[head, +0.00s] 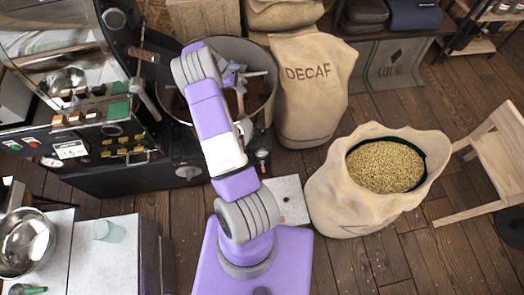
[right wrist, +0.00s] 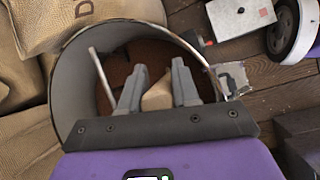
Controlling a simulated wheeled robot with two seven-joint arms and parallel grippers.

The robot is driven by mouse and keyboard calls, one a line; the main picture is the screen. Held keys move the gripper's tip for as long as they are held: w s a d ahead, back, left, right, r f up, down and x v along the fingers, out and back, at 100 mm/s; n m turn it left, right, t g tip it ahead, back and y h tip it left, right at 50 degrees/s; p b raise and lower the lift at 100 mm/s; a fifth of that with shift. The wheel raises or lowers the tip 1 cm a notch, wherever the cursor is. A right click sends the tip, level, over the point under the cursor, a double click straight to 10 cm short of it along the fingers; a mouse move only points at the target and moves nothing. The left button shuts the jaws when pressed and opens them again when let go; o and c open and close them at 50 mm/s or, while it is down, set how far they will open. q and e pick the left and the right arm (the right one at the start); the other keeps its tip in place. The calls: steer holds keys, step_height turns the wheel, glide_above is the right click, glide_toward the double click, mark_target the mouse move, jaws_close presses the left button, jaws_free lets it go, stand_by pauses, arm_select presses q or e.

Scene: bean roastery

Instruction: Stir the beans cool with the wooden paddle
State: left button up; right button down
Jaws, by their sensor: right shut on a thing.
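My right arm reaches over the round grey cooling bin (head: 243,47), and my right gripper (head: 234,77) is inside its rim. The bin holds dark brown beans (head: 259,92). In the right wrist view, the bin wall (right wrist: 68,78) curves around my gripper (right wrist: 158,76), and brown beans (right wrist: 118,66) lie beyond the fingers. The two grey fingers are shut on a tan wooden piece, the wooden paddle (right wrist: 157,97). The paddle's lower end is hidden, so I cannot tell how deep it sits in the beans. My left gripper is out of view.
The black roaster (head: 125,180) stands left of and around the bin. A DECAF sack (head: 310,95) is close on its right. An open sack of pale beans (head: 385,165) and a wooden chair (head: 490,160) stand farther right. A metal bowl (head: 25,243) sits on the left counter.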

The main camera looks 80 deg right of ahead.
steer(key=s+d, duration=0.1)
steer(key=s, duration=0.3)
steer(key=shift+w+a, duration=2)
steer(key=shift+w, duration=4.5)
steer(key=s+d, duration=0.4)
steer(key=s, duration=0.9)
steer(key=shift+d, duration=0.2)
steer(key=shift+r, duration=0.1)
